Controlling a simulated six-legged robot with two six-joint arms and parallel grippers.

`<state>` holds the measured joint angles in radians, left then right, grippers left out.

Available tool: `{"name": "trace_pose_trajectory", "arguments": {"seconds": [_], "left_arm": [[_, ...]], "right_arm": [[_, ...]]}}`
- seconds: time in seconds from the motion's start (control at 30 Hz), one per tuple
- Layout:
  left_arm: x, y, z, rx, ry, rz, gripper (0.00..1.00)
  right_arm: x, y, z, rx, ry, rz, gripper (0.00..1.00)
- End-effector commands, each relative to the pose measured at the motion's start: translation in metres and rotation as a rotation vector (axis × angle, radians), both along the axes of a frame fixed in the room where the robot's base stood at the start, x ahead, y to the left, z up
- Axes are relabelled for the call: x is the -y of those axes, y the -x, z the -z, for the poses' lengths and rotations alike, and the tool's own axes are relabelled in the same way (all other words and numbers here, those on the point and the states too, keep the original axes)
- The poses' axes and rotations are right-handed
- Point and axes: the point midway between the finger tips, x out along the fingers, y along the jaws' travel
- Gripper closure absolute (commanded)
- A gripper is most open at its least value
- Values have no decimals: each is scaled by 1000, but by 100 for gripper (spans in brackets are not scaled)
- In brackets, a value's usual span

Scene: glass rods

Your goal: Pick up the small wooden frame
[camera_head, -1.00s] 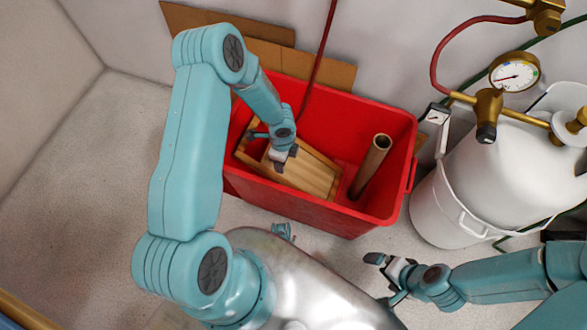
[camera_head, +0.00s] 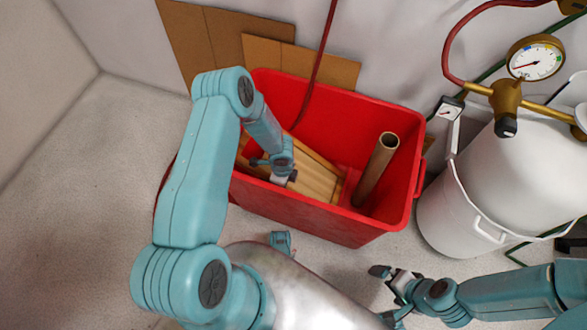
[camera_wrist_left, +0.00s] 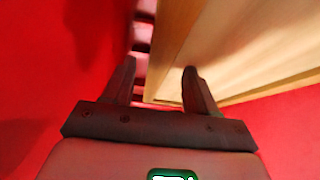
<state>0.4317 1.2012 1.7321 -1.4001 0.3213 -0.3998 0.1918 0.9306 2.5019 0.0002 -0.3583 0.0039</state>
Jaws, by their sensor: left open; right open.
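The small wooden frame (camera_head: 318,183) leans tilted inside the red bin (camera_head: 335,222), partly hidden by my left arm. My left gripper (camera_head: 283,180) is open at the frame's left part, inside the bin. In the left wrist view, the pale wood of the frame (camera_wrist_left: 235,50) fills the upper right. The open left fingers (camera_wrist_left: 159,72) reach to its lower left corner, the right finger overlapping the wood and the left finger beside its edge. I cannot tell whether they touch it. My right gripper (camera_head: 387,290) is open and empty, outside the bin at the lower right.
A brown tube (camera_head: 377,170) stands tilted in the bin's right part. A white tank (camera_head: 510,185) with a gauge (camera_head: 536,58) and hoses stands right of the bin. Cardboard sheets (camera_head: 225,38) lean on the wall behind. The floor at left is clear.

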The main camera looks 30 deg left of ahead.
Motion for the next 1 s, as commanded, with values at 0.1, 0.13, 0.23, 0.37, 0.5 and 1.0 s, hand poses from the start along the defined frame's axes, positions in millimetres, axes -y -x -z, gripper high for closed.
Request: {"name": "trace_pose_trajectory", "arguments": {"seconds": [0.1,0.13,0.23,0.37,0.5,1.0], "left_arm": [[0,3,27,-2,1,0,43],[0,3,31,-2,1,0,43],[0,2,36,-1,1,0,43],[0,2,35,0,1,0,43],[0,2,35,-1,1,0,72],[-1,1,26,1,0,0,100]], "right_arm": [[2,-2,15,4,2,9,0],[3,-3,16,4,2,11,0],[3,-3,17,5,2,14,0],[3,-3,15,5,2,14,0],[3,-3,15,6,2,13,0],[3,-3,12,4,2,11,0]]}}
